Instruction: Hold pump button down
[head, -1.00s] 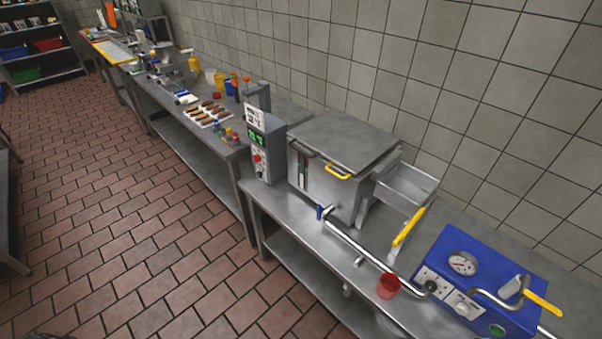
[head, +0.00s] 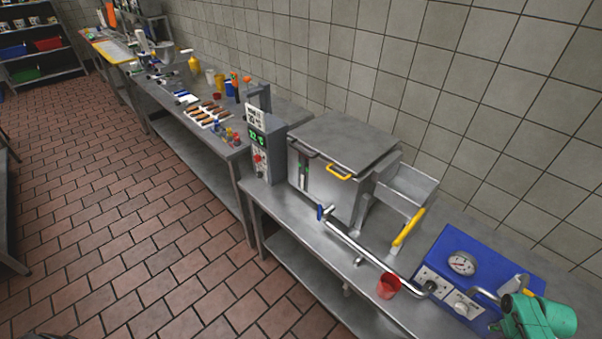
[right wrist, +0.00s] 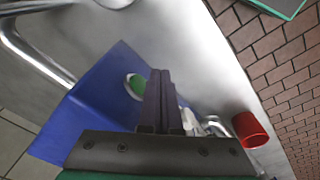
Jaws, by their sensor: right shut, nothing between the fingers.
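The blue pump box (head: 442,250) stands at the right end of the steel counter, with a round gauge (head: 462,263) on top. Its green button with a pale ring (right wrist: 134,86) shows in the right wrist view. My right arm covers the button in the head view. My right gripper (right wrist: 160,75) is shut and empty, its fingertips over the blue box just beside the button. I cannot tell whether the fingertips touch it. My left gripper is not in view.
A red cup (head: 388,286) stands in front of the pump; it also shows in the right wrist view (right wrist: 250,130). A silver pipe (head: 362,250) runs along the counter to the pump. A steel cooker (head: 325,185) with yellow handles stands further left.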

